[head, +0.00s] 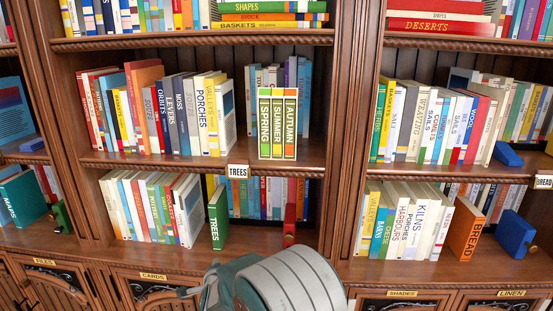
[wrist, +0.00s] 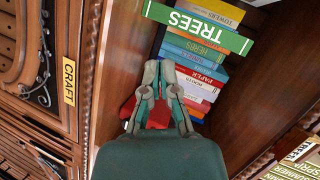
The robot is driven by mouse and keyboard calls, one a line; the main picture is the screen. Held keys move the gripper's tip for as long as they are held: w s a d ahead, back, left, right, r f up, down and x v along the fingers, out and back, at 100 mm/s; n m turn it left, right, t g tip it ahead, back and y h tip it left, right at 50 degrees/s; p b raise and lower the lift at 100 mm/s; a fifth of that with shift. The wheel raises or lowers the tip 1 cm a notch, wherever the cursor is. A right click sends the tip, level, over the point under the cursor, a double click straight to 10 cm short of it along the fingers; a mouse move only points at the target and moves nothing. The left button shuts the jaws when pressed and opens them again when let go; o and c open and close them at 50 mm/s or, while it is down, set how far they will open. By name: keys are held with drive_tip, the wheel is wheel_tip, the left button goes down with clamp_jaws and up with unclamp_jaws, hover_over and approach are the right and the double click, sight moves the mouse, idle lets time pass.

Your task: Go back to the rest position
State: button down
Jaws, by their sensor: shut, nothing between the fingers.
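My gripper (wrist: 160,68) is shut and empty in the wrist view. Its two grey-green fingers meet in front of the lower shelf compartment, and nothing is between them. In the head view only a grey-green part of my arm shows at the bottom middle; the fingers are hidden there. The green book TREES (head: 217,218) stands upright on the lower shelf, with a gap to its right. It also shows in the wrist view (wrist: 197,28), beyond the fingertips and apart from them. A red bookend (head: 290,225) stands right of that gap; the fingers partly cover it in the wrist view.
The wooden bookcase (head: 345,130) fills the view, its uprights and shelf edges standing close around my gripper. The books SPRING, SUMMER and AUTUMN (head: 277,125) stand above a TREES label (head: 238,171). An orange book (head: 465,230) and blue bookend (head: 515,235) are at right.

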drive_tip(key=s+d+r+n+g, duration=0.2)
drive_tip(key=s+d+r+n, duration=0.2)
drive_tip(key=s+d+r, duration=0.35)
drive_tip(key=s+d+r+n+g, duration=0.25)
drive_tip(key=s+d+r, duration=0.25)
drive_tip(key=d+r, duration=0.45)
drive_tip(key=s+d+n+g+h, duration=0.1)
drive_tip(key=s+d+n+g, duration=0.1)
drive_tip(key=s+d, duration=0.5)
drive_tip(key=s+d+f+n+g+h, duration=0.1)
drive_tip(key=s+d, duration=0.7)
drive_tip(key=s, duration=0.8)
drive_tip(key=n+h, duration=0.1)
drive_tip(key=n, duration=0.1)
drive_tip(key=shift+d+n+g, duration=0.2)
drive_tip(key=shift+n+g, duration=0.15)
